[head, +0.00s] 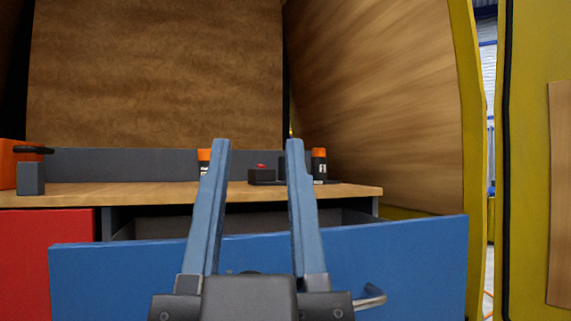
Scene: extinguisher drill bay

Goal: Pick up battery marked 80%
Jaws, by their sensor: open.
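Two small dark cylinders with orange tops, which look like batteries, stand on the wooden worktop. The left battery (204,156) is partly hidden behind my gripper's left finger. The right battery (319,165) stands just right of the right finger. Their markings are too small to read, so I cannot tell which is 80%. My gripper (258,146) is open and empty, pointing forward above the blue drawer, with its fingers seen on either side of a dark box with a red button.
The blue drawer (400,265) is pulled out in front of the worktop (120,194). A red front (48,245) is at left. The dark box (262,175) stands between the batteries. An orange and dark object (28,168) sits at the far left. Wooden walls enclose the bay.

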